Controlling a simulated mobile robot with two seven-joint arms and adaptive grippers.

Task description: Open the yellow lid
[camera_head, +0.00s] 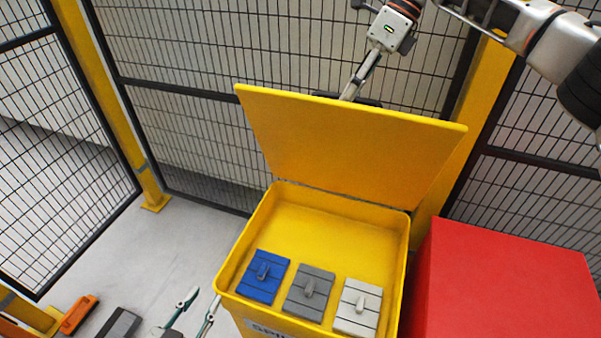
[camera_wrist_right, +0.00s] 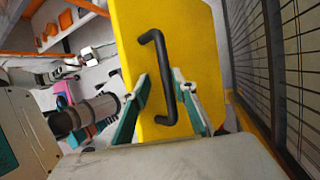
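The yellow lid (camera_head: 350,140) stands raised and tilted back from the yellow box (camera_head: 222,285), so the box is open. My right gripper is behind the lid in the head view, its fingers hidden there. In the right wrist view its fingers (camera_wrist_right: 162,76) straddle the black handle (camera_wrist_right: 168,95) on the lid's outer face, with visible gaps beside the bar; it looks open. My left gripper (camera_head: 201,295) is open and empty, low beside the box's left side.
Blue, grey and white blocks (camera_head: 263,276) lie in the box. A red box (camera_head: 505,285) stands close on the right. Black mesh fencing (camera_head: 190,60) with yellow posts is behind. Orange (camera_head: 78,315) and dark items lie at lower left; some floor (camera_head: 150,255) is clear.

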